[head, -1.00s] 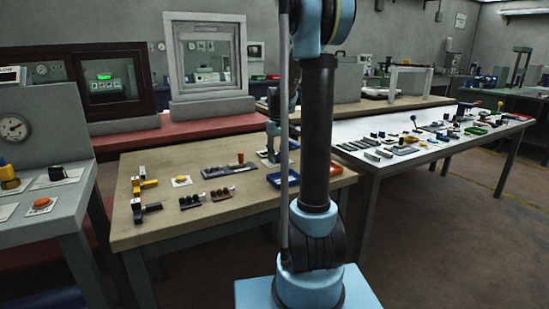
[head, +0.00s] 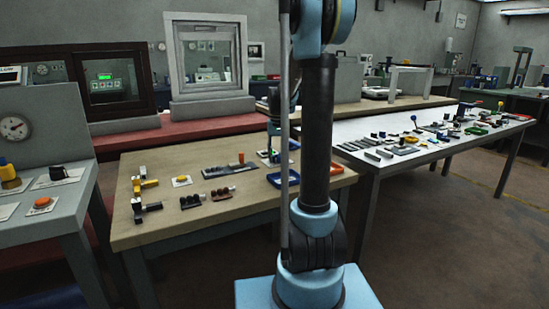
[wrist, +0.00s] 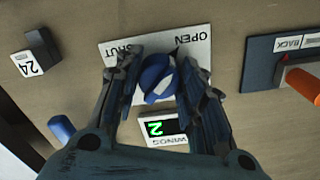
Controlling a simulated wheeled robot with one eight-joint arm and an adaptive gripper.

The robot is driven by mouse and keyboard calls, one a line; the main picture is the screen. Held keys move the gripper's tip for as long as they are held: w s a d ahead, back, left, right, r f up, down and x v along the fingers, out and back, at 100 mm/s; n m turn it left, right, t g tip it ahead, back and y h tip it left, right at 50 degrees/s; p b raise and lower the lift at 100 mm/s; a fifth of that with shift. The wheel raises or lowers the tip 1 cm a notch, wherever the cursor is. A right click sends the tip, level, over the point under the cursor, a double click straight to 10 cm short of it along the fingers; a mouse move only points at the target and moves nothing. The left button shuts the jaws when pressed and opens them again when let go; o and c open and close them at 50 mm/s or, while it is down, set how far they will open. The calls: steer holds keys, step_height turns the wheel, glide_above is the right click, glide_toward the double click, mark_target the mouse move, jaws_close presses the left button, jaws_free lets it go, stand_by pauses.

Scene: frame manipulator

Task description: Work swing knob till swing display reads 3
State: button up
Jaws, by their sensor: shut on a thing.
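The knob sits on a white plate (wrist: 192,52) marked OPEN and SHUT, seen upside down. Just below it, a small display (wrist: 155,129) shows a green 2, with a label beside it that is hard to read.
In the wrist view a dark block (wrist: 42,48) with a tag stands at left, a blue peg (wrist: 61,128) at lower left, and a dark panel with an orange handle (wrist: 303,85) at right. In the head view a white table (head: 400,165) with many small parts stands at right.

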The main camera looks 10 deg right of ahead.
steer(key=o, duration=1)
steer(key=shift+o, duration=0.2)
steer(key=shift+w+r, duration=0.1)
step_height(320, 180, up, 12)
